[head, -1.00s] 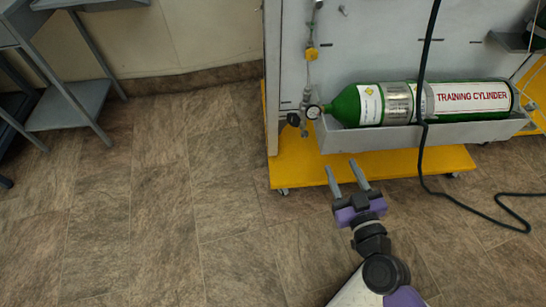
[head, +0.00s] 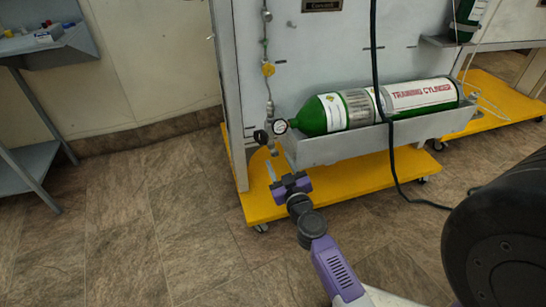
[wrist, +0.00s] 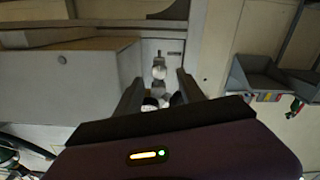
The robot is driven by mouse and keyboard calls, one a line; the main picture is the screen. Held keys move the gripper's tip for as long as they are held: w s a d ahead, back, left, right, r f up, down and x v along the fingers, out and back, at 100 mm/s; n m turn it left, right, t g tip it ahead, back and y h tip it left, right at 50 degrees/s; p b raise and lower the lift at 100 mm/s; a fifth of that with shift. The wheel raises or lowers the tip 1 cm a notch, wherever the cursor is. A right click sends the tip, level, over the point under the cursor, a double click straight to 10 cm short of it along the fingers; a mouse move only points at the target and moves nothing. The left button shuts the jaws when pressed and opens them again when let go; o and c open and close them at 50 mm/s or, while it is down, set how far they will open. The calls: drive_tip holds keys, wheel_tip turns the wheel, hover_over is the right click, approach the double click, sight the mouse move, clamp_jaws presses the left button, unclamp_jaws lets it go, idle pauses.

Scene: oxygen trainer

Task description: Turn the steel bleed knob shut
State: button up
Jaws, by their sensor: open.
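My gripper (head: 278,171) is open and empty in the head view, just below the valve fittings at the left end of the green training cylinder (head: 335,113). A dark round knob (head: 261,137) and a round gauge (head: 280,127) sit at these fittings. In the wrist view, pale round fittings (wrist: 158,72) show between and beyond the two fingers of my gripper (wrist: 158,86). I cannot tell which of them is the steel bleed knob, or whether a finger touches it.
The cylinder lies in a grey tray (head: 345,150) above a yellow wheeled base (head: 350,184). A black cable (head: 391,150) hangs in front of the cylinder. A grey stand (head: 80,45) is at left. The floor between is clear.

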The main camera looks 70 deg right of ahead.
sight(275, 154)
drive_tip(key=shift+x, duration=2.05)
drive_tip(key=shift+c, duration=0.5)
clamp_jaws()
